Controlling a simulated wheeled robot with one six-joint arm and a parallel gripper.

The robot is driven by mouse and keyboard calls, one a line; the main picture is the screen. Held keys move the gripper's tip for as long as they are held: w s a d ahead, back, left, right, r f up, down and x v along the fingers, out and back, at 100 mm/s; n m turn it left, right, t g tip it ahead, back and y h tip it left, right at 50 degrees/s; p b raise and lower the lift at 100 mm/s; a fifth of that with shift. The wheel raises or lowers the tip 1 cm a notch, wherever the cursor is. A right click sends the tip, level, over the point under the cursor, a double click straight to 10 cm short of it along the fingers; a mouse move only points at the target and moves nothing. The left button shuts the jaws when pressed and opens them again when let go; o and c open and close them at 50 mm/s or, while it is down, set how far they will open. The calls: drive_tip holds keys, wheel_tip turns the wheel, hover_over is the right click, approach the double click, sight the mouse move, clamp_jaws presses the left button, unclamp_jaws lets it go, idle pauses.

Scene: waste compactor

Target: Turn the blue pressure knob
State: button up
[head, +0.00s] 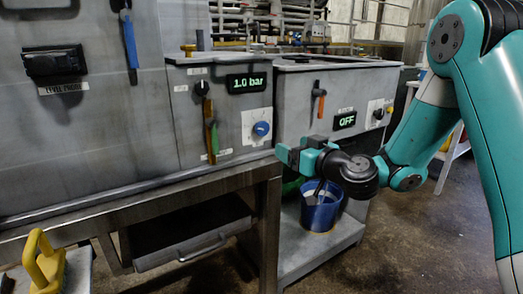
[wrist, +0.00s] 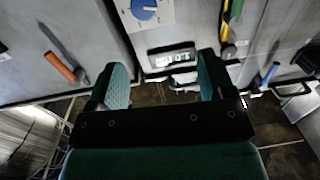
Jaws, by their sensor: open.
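The blue pressure knob (head: 262,129) sits on a white plate on the grey panel, right of the hanging tools. It also shows at the top of the wrist view (wrist: 143,9), cut by the edge. A lit display (head: 246,82) above it reads "1.0 bar"; in the wrist view the display (wrist: 172,57) appears upside down. My gripper (head: 296,149) is open and empty, in front of the panel, below and right of the knob in the head view. In the wrist view my gripper (wrist: 162,82) has its fingers spread, apart from the knob.
A second panel to the right has an "OFF" display (head: 345,121), a dark knob (head: 378,114) and an orange-handled tool (head: 318,101). A blue bucket (head: 321,212) stands on the low shelf. A yellow handle (head: 43,262) is at lower left. A metal bench edge (head: 140,203) runs below the panel.

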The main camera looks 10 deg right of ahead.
sight(264, 130)
drive_tip(key=shift+m+t+h, duration=0.3)
drive_tip(key=shift+h, duration=0.2)
drive_tip(key=p+x, duration=0.3)
drive_tip(key=x, duration=0.2)
drive_tip(key=d+p+x, duration=0.1)
drive_tip(key=p+x, duration=0.2)
drive_tip(key=x, duration=0.3)
drive_tip(key=f+p+x, duration=0.1)
drive_tip(key=p+x, duration=0.1)
drive_tip(key=x, duration=0.4)
drive_tip(key=shift+w+d+p, duration=0.25)
drive_tip(key=shift+w+p, duration=0.15)
drive_tip(key=shift+w, duration=0.1)
drive_tip(key=c, duration=0.9)
